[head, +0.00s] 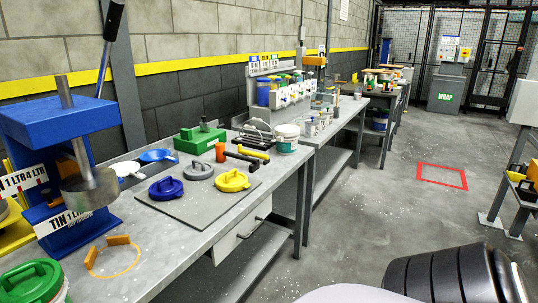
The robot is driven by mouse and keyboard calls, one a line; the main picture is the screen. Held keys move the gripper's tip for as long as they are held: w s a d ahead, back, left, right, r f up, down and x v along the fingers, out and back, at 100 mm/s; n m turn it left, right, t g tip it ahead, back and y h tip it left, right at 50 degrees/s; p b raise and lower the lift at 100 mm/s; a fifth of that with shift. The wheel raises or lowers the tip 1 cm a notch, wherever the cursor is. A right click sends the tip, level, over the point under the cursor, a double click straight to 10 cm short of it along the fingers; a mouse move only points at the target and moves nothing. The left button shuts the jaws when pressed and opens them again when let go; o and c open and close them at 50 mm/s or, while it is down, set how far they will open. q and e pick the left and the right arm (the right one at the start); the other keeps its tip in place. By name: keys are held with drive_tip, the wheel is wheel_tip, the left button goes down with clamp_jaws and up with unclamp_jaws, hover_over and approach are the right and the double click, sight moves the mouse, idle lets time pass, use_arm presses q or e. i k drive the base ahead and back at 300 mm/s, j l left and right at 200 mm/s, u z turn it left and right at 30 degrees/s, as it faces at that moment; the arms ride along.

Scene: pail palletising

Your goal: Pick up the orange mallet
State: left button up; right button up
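The orange mallet (221,152) is on the grey workbench, towards its back and beside a green case. Its orange head is at the left, and a dark handle seems to run right from it. A yellow-handled tool (253,152) lies close to that handle. Neither of my grippers shows in the head view, so I cannot see whether they are open or shut.
Blue, grey and yellow lids (233,181) lie on a grey mat in front of the mallet. A green case (198,139) stands behind it. A blue press (70,140) stands at the left. Open floor lies right of the bench.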

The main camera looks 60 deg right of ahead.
sight(221, 153)
drive_tip(key=z, duration=1.6)
drive_tip(key=i+l+u, duration=0.1)
drive_tip(key=i+l, duration=0.25)
drive_tip(key=i+l+u, duration=0.1)
drive_tip(key=i+l, duration=0.2)
drive_tip(key=l, duration=0.25)
